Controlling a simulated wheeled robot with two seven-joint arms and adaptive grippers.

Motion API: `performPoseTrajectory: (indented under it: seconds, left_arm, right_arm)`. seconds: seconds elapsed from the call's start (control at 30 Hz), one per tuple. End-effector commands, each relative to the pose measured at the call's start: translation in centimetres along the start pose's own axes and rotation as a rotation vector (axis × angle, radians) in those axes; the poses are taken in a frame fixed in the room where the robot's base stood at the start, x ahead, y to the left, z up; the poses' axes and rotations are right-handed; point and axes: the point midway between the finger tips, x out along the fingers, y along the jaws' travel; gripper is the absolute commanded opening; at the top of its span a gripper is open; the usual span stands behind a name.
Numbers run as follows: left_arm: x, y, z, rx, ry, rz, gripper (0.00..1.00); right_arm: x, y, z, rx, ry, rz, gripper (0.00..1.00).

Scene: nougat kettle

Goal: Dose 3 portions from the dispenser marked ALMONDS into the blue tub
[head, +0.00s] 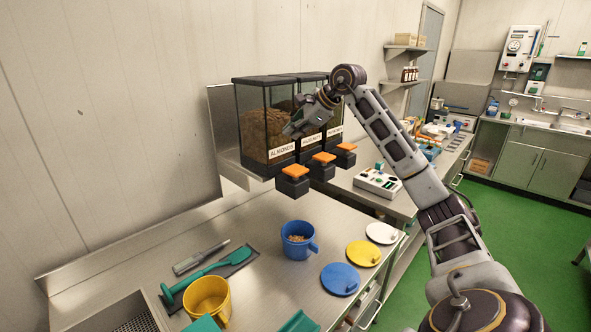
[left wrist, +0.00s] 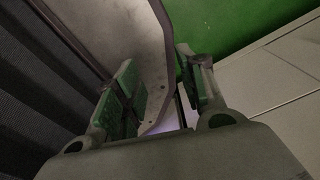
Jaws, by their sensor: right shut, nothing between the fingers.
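The dispenser marked ALMONDS (head: 262,122) is the nearest of three clear, dark-framed dispensers on the wall and is full of brown pieces. An orange-topped outlet (head: 292,172) juts from its front. The blue tub (head: 299,247) stands upright on the steel table, below and in front of this outlet, with some brown pieces inside. My right gripper (head: 291,130) is shut and empty, in front of the dispensers and above the orange tops, apart from them.
A blue lid (head: 340,279), a yellow lid (head: 363,253) and a white lid (head: 381,233) lie right of the tub. A yellow tub (head: 207,298) and a teal scoop (head: 205,275) are at front left. A control box (head: 378,183) stands behind.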

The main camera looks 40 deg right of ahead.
Motion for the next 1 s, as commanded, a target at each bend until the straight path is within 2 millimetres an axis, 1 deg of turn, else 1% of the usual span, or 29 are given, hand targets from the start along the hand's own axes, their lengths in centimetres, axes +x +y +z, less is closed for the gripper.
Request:
performPoseTrajectory:
  seconds: [0.23,0.47,0.77,1.0]
  left_arm:
    - [0.0,-0.8,-0.1,-0.002,0.002,-0.008,0.40]
    - [0.3,-0.9,-0.1,-0.003,0.002,-0.010,0.40]
    - [1.5,-1.1,0.1,-0.002,0.002,-0.012,0.40]
    - [2.7,-2.0,0.3,0.002,0.001,-0.022,0.40]
  right_arm:
    - [0.0,0.0,0.0,0.000,0.000,0.000,0.00]
    - [0.2,0.2,-0.2,0.000,0.000,0.000,0.00]
    - [1.2,0.9,-0.8,-0.001,0.000,0.000,0.00]
    - [2.1,1.5,-1.5,0.000,0.000,0.000,0.00]
